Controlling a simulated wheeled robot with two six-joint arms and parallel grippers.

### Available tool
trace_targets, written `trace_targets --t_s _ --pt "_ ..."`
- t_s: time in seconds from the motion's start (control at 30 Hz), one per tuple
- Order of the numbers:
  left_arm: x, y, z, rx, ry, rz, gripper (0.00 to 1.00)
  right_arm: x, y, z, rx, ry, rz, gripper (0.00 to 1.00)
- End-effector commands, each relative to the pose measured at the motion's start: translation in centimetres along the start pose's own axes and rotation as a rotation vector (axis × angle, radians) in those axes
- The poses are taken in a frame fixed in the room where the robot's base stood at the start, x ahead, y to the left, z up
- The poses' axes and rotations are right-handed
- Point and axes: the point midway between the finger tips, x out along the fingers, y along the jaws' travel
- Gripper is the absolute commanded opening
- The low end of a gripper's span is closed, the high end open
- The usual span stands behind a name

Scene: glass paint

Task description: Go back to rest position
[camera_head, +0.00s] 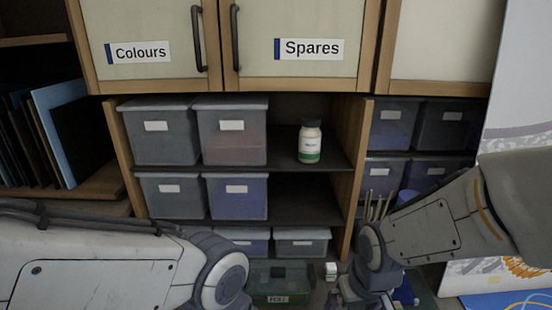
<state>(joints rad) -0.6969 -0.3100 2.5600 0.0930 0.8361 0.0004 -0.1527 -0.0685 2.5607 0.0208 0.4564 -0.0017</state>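My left arm (110,270) comes in from the left, low in the picture, and ends in a round joint near the bottom middle. Its gripper is not in view. My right arm (430,232) comes in from the right and bends down at a round joint. Dark parts at its lower end (352,287) reach the bottom edge. I cannot make out its fingers or whether they hold anything. A small white item (331,270) shows close beside these dark parts; I cannot tell whether they touch.
A white bottle with a dark cap and green band (310,143) stands on the shelf. Grey lidded bins (165,133) fill the shelves left of it. Cupboard doors read "Colours" and "Spares" (309,48). A green box (280,282) sits low between my arms.

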Motion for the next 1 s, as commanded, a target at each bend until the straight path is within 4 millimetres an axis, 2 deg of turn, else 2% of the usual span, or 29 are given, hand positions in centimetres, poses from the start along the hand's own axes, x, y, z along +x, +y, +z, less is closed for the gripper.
trace_targets --t_s 0.27,0.4,0.5,0.67,1.0 --pt "2.3 -0.2 0.1 0.0 0.0 0.0 0.84 -0.3 -5.8 3.4 -0.205 -0.057 -0.057 1.0" --pt "3.6 -0.3 0.2 -0.001 0.0 0.0 0.84 -0.8 -8.8 6.4 -0.342 -0.101 -0.09 1.0" --pt "4.2 -0.3 0.2 -0.001 0.0 0.0 0.84 -1.3 -10.3 8.5 -0.428 -0.13 -0.109 1.0" --pt "4.5 -0.3 0.2 -0.001 0.0 0.0 0.84 -1.9 -11.1 10.1 -0.488 -0.156 -0.12 1.0" --pt "4.4 -0.3 0.2 -0.001 0.0 0.0 0.84 -2.0 -11.1 10.1 -0.49 -0.159 -0.12 1.0"
